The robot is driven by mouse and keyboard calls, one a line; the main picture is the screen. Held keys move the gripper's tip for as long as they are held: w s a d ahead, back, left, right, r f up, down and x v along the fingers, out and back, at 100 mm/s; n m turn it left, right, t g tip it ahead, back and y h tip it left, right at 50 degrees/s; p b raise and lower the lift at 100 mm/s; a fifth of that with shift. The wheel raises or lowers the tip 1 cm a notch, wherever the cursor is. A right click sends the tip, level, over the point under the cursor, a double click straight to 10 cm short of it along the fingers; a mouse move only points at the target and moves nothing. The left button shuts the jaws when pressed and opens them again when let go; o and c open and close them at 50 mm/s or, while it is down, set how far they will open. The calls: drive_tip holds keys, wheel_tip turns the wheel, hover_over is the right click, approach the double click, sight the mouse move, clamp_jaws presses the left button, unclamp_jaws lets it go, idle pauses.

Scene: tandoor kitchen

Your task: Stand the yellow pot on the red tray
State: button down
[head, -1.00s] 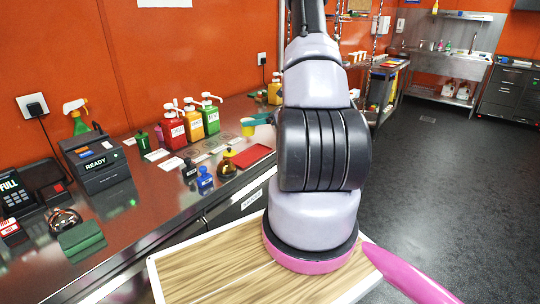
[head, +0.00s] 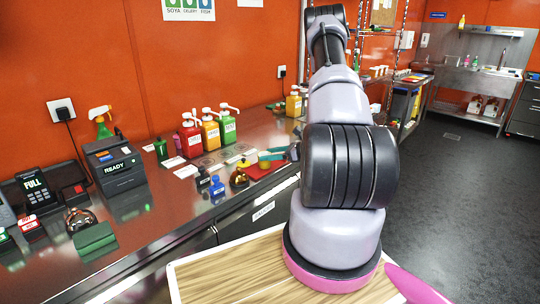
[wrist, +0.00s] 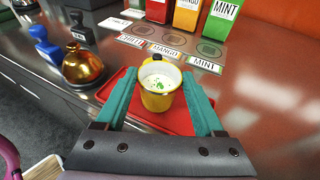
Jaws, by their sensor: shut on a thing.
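The yellow pot (wrist: 157,101) is upright between the teal fingers of my gripper (wrist: 159,80) in the wrist view. It holds a white liquid with green bits on top. My gripper is shut on it. The red tray (wrist: 177,124) lies below and around the pot in the wrist view; I cannot tell if the pot's base touches it. In the head view the red tray (head: 257,173) is partly covered by the teal gripper (head: 272,156), and the pot is small and hard to make out there.
Bare steel counter lies right of the tray.

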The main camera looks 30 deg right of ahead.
unclamp_jaws()
drive_tip(key=shift+f, duration=0.1)
